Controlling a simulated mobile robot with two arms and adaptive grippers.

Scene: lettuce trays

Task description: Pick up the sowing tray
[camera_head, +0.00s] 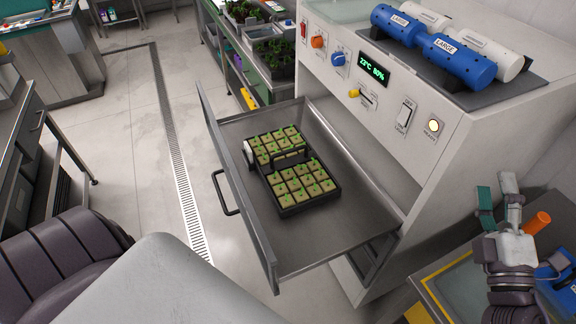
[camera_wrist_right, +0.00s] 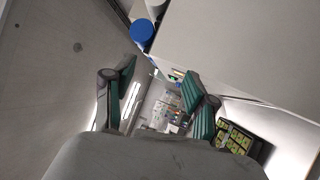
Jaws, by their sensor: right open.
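The sowing tray (camera_head: 312,204) is black, with a raised handle bar across its middle and pale cubes holding green sprouts on both sides. It lies in the open metal drawer (camera_head: 345,215) in the head view. My right gripper (camera_head: 498,194) is open and empty at the far right, well apart from the tray. Its two green-padded fingers also show in the right wrist view (camera_wrist_right: 161,76). A dark tray with pale cubes (camera_wrist_right: 264,151) shows at the right of that view; I cannot tell if it is the same one. My left gripper is not in view.
The drawer belongs to a white machine (camera_head: 440,140) with knobs and a display. Blue and white cylinders (camera_head: 458,62) lie on top. Below my right gripper is a surface with a blue object (camera_head: 560,285) and an orange cylinder (camera_head: 537,222). Open floor (camera_head: 135,160) lies left of the drawer.

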